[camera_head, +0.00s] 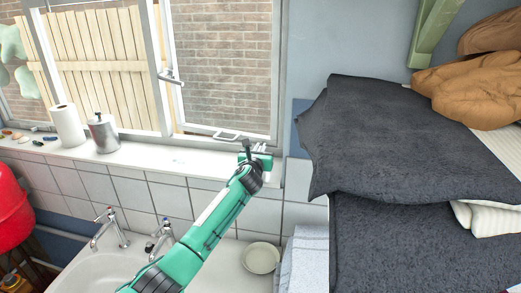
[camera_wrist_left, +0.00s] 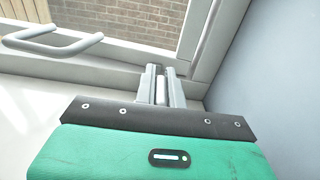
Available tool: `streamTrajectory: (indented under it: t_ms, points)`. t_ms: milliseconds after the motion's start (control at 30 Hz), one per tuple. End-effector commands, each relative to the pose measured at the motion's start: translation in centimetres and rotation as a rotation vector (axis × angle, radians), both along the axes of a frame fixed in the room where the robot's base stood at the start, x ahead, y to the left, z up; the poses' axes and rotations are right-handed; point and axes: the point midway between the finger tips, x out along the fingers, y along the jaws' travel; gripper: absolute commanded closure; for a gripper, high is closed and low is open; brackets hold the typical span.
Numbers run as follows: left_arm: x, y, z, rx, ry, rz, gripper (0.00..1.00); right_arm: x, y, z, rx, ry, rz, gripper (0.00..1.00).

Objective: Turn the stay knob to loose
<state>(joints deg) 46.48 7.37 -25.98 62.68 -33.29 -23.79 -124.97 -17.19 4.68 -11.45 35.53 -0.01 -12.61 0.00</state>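My left gripper (camera_head: 262,148) reaches to the right end of the window sill, at the lower right corner of the window. In the left wrist view its two grey fingers (camera_wrist_left: 160,84) stand close together, with a small pale piece between them. This piece sits where the stay knob (camera_wrist_left: 160,88) would be, at the foot of the window frame, and the fingers hide most of it. How the knob is turned cannot be told. The window frame (camera_wrist_left: 100,60) lies just beyond the fingertips. My right gripper is not in view.
A white window handle (camera_head: 227,136) shows left of the gripper, also in the left wrist view (camera_wrist_left: 55,42). A paper roll (camera_head: 67,126) and a metal canister (camera_head: 103,133) stand on the sill. Taps (camera_head: 162,236) and a dish (camera_head: 261,258) are below. Dark cushions (camera_head: 395,140) are at right.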

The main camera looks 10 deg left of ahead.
Motion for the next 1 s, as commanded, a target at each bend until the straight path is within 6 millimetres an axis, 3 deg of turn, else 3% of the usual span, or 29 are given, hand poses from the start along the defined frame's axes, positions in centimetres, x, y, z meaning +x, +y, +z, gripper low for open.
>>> streamTrajectory:
  t_ms: [200, 500, 700, 1000]
  points:
    - [0.1, -0.1, -0.4, 0.001, 0.001, 0.042, 1.0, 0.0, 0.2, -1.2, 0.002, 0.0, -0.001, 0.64]
    - [0.0, 0.4, -0.4, 0.002, 0.001, 0.27, 1.0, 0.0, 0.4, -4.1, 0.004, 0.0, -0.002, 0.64]
    - [-0.1, 0.6, -0.2, 0.0, 0.001, 0.369, 1.0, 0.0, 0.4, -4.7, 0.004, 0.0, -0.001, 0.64]
    - [-0.2, 0.7, 0.0, 0.001, 0.0, 0.384, 1.0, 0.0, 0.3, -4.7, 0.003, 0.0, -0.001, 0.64]
